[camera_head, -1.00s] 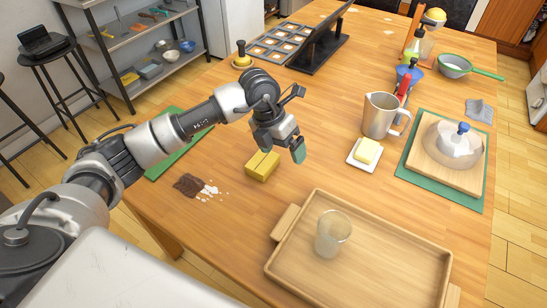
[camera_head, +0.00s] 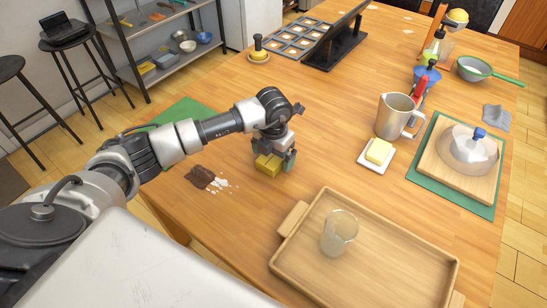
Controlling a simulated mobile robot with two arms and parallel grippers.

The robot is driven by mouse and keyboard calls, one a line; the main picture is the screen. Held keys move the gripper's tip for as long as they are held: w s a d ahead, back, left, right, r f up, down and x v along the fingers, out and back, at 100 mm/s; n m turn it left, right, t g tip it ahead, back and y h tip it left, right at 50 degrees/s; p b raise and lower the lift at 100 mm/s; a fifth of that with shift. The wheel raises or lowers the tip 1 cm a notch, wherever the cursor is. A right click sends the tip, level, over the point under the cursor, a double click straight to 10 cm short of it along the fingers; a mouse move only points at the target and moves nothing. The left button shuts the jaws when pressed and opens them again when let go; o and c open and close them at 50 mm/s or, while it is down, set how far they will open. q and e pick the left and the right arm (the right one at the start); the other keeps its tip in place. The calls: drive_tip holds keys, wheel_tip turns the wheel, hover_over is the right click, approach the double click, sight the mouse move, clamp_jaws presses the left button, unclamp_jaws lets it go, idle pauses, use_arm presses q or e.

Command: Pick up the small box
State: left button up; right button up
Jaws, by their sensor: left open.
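The small yellow box (camera_head: 267,166) sits on the wooden table, left of the tray and right of a brown spill. My left gripper (camera_head: 274,158) is directly over the box, pointing down, with its fingers low on either side of it. Its jaws are open. The gripper hides the upper and back part of the box, and I cannot tell whether the fingers touch it. My right gripper is not in view.
A wooden tray (camera_head: 400,258) with a glass (camera_head: 339,232) stands at front right. A butter dish (camera_head: 376,154), a metal pitcher (camera_head: 395,115) and a domed board (camera_head: 467,155) are to the right. A brown patch with white bits (camera_head: 203,178) lies left of the box.

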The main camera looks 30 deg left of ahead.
use_arm(q)
drive_tip(key=shift+f, duration=0.5)
drive_tip(key=shift+c, duration=0.2)
drive_tip(key=c, duration=1)
drive_tip(key=shift+r, duration=0.1)
